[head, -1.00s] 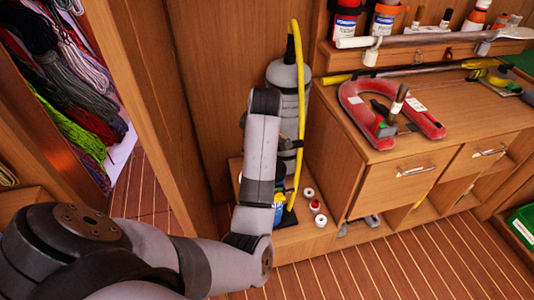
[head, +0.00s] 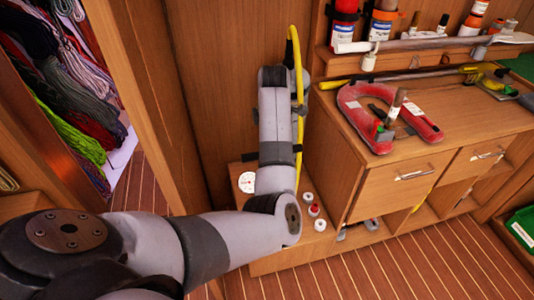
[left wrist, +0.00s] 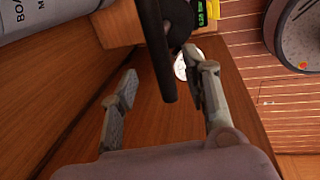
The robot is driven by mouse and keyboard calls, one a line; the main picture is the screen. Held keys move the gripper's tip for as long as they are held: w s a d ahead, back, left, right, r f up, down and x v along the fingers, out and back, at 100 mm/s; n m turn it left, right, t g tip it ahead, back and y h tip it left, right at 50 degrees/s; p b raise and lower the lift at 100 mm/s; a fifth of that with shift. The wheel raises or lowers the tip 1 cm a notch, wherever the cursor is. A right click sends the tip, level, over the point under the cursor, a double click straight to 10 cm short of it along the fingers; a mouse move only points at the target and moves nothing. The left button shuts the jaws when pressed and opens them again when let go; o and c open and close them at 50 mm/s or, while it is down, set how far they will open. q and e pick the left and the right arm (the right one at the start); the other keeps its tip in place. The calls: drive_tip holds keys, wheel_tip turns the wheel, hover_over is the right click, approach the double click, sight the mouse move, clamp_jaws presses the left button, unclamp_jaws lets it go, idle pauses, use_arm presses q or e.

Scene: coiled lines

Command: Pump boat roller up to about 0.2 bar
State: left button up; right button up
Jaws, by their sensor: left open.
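The boat roller (left wrist: 60,14), a grey cylinder with dark lettering, shows in part at the top left of the left wrist view; in the head view my left arm mostly covers it. A yellow hose (head: 299,80) arcs up beside it. My left gripper (left wrist: 167,75) is open, its fingers on either side of a black bar (left wrist: 157,50), which looks like a pump handle; contact cannot be told. In the head view the gripper is hidden behind my arm. A white round gauge (head: 247,182) lies on the low shelf and also shows in the left wrist view (left wrist: 182,67). My right gripper is not in view.
Small round white and red items (head: 314,210) sit on the low shelf. A red horseshoe-shaped item (head: 360,110) lies on the wooden cabinet at right. Coiled lines (head: 75,110) hang at left behind a wooden panel. The striped floor in front is clear.

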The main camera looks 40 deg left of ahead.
use_arm(q)
drive_tip(key=f, duration=0.2)
drive_tip(key=a+f, duration=0.1)
drive_tip(key=f, duration=0.2)
drive_tip(key=w+f, duration=0.1)
drive_tip(key=f, duration=0.2)
drive_tip(key=shift+a, duration=0.15)
drive_tip(key=shift+c, duration=0.2)
clamp_jaws()
idle(0.4)
